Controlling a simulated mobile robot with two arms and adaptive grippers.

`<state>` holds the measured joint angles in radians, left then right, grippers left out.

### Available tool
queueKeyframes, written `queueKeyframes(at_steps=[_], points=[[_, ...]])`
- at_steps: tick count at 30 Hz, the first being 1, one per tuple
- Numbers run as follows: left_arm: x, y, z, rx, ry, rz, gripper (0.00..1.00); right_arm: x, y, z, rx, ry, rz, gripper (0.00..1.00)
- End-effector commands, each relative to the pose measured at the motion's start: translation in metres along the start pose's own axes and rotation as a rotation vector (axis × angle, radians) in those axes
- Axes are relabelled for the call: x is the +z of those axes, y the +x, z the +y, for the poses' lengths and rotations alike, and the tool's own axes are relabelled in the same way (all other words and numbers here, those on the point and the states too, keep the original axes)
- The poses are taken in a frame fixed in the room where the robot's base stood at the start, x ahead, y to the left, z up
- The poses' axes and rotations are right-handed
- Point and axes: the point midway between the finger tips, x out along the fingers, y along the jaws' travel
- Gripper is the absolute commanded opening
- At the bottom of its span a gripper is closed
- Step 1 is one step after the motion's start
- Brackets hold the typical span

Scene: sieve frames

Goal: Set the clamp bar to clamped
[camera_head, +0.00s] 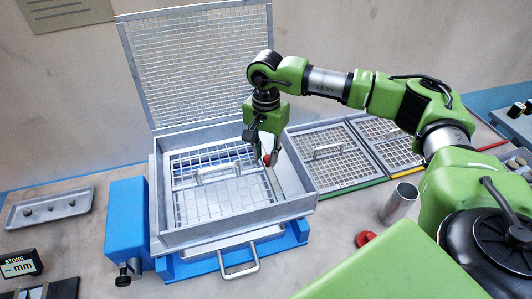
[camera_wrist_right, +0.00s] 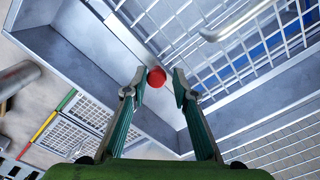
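The clamp bar (camera_head: 274,184) is a thin grey strip inside the right part of the grey metal box (camera_head: 190,235), beside the mesh frame. A red knob (camera_head: 266,159) shows at its far end. In the wrist view the red knob (camera_wrist_right: 156,77) lies between the fingertips of my right gripper (camera_wrist_right: 152,88), with gaps on both sides. My right gripper (camera_head: 264,150) is open and points down into the box. It partly hides the knob in the head view. Whether the bar is clamped cannot be told. My left gripper is not in view.
A mesh lid (camera_head: 200,60) stands open behind the box. A mesh frame with a handle (camera_head: 218,172) lies inside. A blue block (camera_head: 126,220) and tray (camera_head: 50,207) are left.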

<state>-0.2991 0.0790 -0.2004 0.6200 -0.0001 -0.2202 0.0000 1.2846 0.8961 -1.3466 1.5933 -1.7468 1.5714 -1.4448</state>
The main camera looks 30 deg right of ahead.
Motion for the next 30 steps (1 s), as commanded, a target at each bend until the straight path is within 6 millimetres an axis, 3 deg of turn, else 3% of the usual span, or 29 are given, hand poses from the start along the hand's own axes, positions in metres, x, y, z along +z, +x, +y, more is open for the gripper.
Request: queueKeyframes(at_steps=[8,21,30], points=[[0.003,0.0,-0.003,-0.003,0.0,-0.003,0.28,-0.001,-0.009,0.0,-0.001,0.001,0.002,0.26],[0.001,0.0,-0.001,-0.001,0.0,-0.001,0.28,-0.001,-0.094,-0.001,-0.003,0.0,0.002,0.26],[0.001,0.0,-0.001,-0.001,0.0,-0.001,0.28,0.0,-0.12,0.0,0.0,0.0,0.0,0.26]])
